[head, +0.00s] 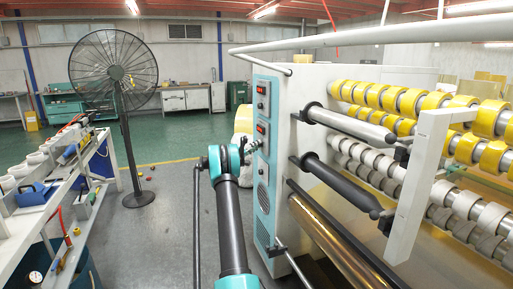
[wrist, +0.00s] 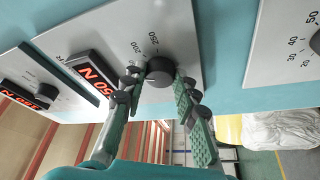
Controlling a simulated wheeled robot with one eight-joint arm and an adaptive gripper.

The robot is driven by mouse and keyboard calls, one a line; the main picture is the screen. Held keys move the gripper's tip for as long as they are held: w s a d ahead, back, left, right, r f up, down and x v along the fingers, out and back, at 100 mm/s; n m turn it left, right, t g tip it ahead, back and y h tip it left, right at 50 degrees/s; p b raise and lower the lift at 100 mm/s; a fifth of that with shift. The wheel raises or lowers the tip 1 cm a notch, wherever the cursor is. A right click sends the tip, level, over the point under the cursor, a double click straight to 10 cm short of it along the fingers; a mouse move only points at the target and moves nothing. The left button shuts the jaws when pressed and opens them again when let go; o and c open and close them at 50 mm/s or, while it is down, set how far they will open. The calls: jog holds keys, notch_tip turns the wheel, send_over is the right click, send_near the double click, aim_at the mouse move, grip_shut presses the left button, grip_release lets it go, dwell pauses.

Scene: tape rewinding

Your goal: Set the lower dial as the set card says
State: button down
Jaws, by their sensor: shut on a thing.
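A black round dial (wrist: 158,72) sits on a grey plate in the wrist view. Printed marks 200 and 250 show beside it. My gripper (wrist: 158,86) is shut on this dial, one green-padded finger at each side. A red display (wrist: 92,80) next to it ends in "50 N"; its first part is hard to read behind my finger. In the head view my gripper (head: 252,148) is at the machine's blue panel, just below the lower red display (head: 262,128). My arm hides part of the panel. I cannot make out a set card.
Another plate with a red display (wrist: 28,95) is at the left of the wrist view; another dial (wrist: 316,42) is at the right edge. In the head view, rollers with yellow tape (head: 380,97) are right, a fan (head: 115,75) and workbench (head: 50,180) left, with floor between.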

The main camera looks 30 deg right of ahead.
jog(key=c, duration=1.2)
grip_release()
jog(key=shift+o, duration=0.2)
jog(key=v, duration=1.2)
